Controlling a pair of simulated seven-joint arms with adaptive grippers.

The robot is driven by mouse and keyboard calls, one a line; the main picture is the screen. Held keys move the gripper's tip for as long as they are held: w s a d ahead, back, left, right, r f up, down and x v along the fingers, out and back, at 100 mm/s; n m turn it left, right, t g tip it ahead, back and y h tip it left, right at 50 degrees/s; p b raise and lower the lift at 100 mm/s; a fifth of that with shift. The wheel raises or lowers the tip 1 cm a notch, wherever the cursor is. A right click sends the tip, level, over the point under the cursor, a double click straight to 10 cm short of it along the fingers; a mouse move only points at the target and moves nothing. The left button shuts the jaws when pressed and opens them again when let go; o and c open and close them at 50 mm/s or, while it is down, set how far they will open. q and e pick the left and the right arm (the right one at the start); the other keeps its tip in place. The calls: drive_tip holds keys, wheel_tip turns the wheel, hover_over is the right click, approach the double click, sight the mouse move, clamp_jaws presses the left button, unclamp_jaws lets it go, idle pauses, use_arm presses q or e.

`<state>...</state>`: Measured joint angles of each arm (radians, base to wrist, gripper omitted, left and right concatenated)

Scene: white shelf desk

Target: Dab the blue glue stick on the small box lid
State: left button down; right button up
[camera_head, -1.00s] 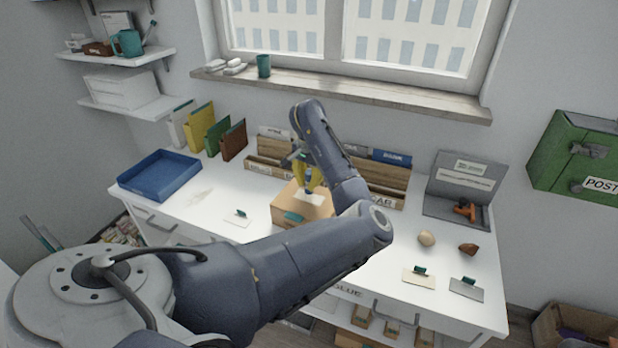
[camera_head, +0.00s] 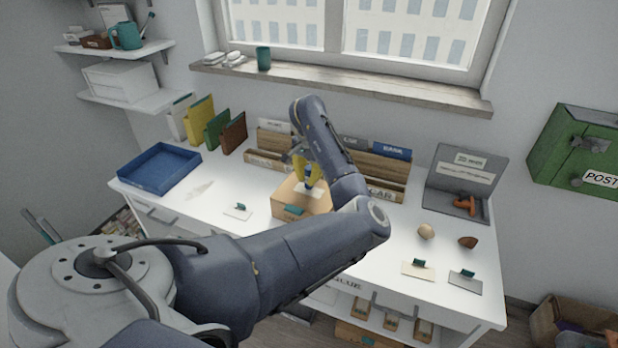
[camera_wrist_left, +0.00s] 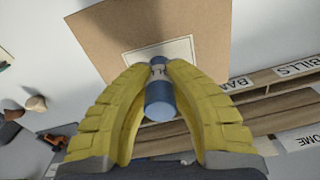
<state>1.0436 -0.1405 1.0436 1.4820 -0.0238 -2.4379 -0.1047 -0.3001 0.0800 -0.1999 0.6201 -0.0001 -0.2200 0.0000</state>
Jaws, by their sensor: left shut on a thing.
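The small cardboard box (camera_head: 290,206) stands on the white desk, with a pale label on its lid (camera_head: 312,190). My left gripper (camera_head: 308,172) is over the lid, its yellow fingers pointing down. In the left wrist view the fingers (camera_wrist_left: 160,85) are shut on the blue glue stick (camera_wrist_left: 159,103). The stick's far end is at or just above the pale label (camera_wrist_left: 160,52); I cannot tell whether it touches. In the head view the stick is mostly hidden by the fingers. My right gripper is not in view.
A wooden sorter (camera_head: 385,165) with labelled slots stands close behind the box. A blue tray (camera_head: 160,172) is at the left. A grey open case (camera_head: 462,185), two stones (camera_head: 426,232) and cards with green clips (camera_head: 418,270) are at the right.

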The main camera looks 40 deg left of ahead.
sight(309, 167)
use_arm(q)
drive_tip(key=shift+f, duration=0.55)
idle(1.0)
drive_tip(key=shift+r, duration=3.55)
